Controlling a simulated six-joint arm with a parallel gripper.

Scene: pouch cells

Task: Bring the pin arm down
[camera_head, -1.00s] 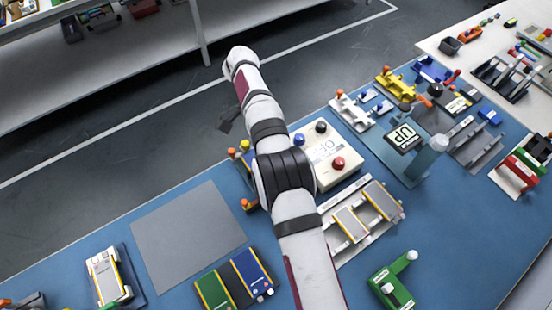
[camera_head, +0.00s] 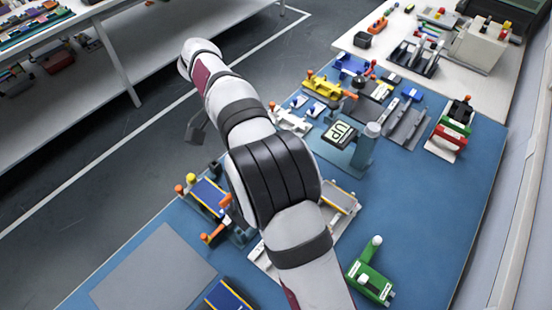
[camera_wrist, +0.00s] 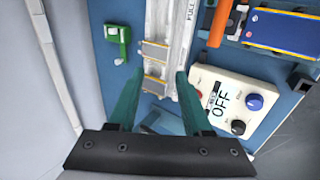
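A fixture with a blue cell (camera_head: 209,194) stands left of my arm in the head view. It has orange-tipped parts and a short orange piece (camera_head: 226,202) at its right. In the wrist view an orange bar (camera_wrist: 221,22) stands beside the blue cell (camera_wrist: 285,32) at the upper right. This bar may be the pin arm; its exact tilt is hard to tell. My gripper (camera_wrist: 182,82) is open, its two teal fingers apart with nothing held between them. In the head view my arm hides the gripper's fingers.
A white box reading OFF (camera_wrist: 228,103), with blue and black knobs, lies just right of the fingers. A pale tray with cells (camera_wrist: 155,52) and a green fixture (camera_wrist: 117,42) lie beyond. A grey mat (camera_head: 155,270) is bare.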

